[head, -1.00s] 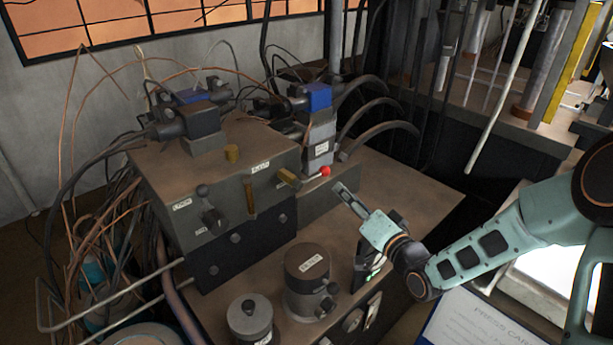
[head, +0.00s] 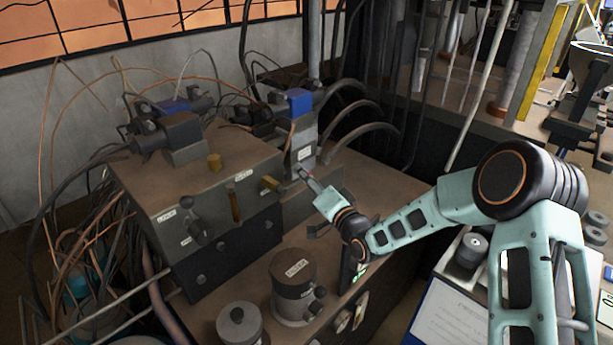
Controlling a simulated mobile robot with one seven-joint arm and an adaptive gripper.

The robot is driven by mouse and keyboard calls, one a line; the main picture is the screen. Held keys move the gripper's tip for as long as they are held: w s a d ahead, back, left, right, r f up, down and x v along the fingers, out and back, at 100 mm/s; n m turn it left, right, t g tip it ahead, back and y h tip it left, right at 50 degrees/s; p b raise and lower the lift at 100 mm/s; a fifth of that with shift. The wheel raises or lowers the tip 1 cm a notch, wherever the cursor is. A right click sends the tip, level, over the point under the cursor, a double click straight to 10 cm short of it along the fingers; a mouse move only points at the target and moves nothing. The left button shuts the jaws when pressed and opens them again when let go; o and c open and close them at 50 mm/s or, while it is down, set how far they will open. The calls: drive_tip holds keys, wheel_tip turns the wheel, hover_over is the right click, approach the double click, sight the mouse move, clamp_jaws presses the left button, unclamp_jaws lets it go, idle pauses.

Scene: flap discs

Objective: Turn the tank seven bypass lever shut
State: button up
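A valve block (head: 250,160) stands on a cabinet top. Its front carries a brass lever (head: 235,207) hanging down under a small label, a brass handle (head: 270,184) to its right, and a dark lever (head: 194,228) at the left between two labels. The lettering is too small to show which is tank seven's. A red-knobbed lever at the block's right, clear in the earlier head view, is now mostly covered by the end of my arm. My gripper (head: 306,177) points up and left at that spot, apart from the brass levers. Contact and finger opening cannot be made out.
Two grey cylinders (head: 294,290) (head: 240,325) stand in front of the block. Blue-topped valves (head: 299,102) and hoses (head: 340,100) crowd behind it. Loose cables (head: 75,240) hang at the left. The cabinet top (head: 385,185) is bare to the right of my gripper.

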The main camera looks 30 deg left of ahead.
drive_tip(key=shift+a, duration=0.1)
drive_tip(key=shift+c, duration=0.7)
clamp_jaws()
